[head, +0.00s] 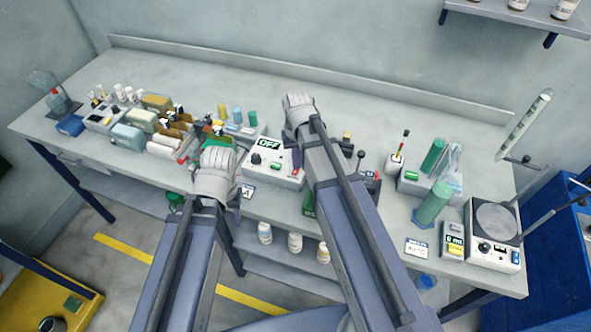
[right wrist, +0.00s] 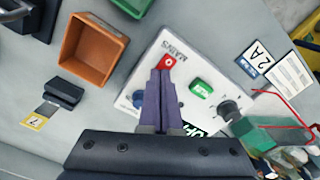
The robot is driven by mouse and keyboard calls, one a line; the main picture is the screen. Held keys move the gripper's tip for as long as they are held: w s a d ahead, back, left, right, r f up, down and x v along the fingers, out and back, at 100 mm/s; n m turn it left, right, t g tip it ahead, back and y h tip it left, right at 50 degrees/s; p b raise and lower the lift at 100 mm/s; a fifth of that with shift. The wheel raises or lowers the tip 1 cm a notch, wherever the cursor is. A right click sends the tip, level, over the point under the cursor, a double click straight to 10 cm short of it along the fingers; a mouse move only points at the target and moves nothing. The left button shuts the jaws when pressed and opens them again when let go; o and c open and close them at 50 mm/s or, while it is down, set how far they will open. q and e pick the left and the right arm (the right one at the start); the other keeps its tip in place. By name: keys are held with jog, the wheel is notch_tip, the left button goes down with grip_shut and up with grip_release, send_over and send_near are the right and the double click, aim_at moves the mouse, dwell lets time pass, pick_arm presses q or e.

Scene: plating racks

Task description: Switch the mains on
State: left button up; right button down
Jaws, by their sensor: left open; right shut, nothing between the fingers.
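The white power box (head: 262,172) stands on the bench near its front edge, with a display reading OFF (head: 268,144). In the right wrist view the box (right wrist: 203,62) shows the word MAINS beside a red rocker switch (right wrist: 168,61) marked 0. A green button (right wrist: 202,88) and a black knob (right wrist: 229,110) are on the same face. My right gripper (right wrist: 160,72) is shut and empty, its purple fingertips at the red switch; I cannot tell whether they touch it. My left gripper (head: 237,197) is open, left of the box by the bench's front edge; its fingers are mostly hidden.
An orange bin (right wrist: 94,52) and a green bin (right wrist: 132,5) sit beside the box. Racks with bottles and blocks (head: 150,118) fill the bench's left side. A hotplate (head: 494,230) and green cylinders (head: 434,203) stand right. The back of the bench is clear.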

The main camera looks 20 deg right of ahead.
jog(key=shift+r, duration=0.15)
notch_tip(320, 180, up, 7)
jog(key=p, duration=0.7)
jog(key=shift+a+f, duration=0.1)
jog(key=shift+f, duration=0.1)
jog(key=s+a+f+n+b, duration=0.2)
jog(key=s+a, duration=0.3)
jog(key=s, duration=0.2)
jog(key=s+a+f+n+h+b, duration=0.1)
jog(key=s+a+f+n+b, duration=0.1)
jog(key=s+a, duration=0.3)
jog(key=shift+s+a+n, duration=0.15)
jog(key=shift+s+n, duration=0.15)
jog(key=shift+s, duration=0.85)
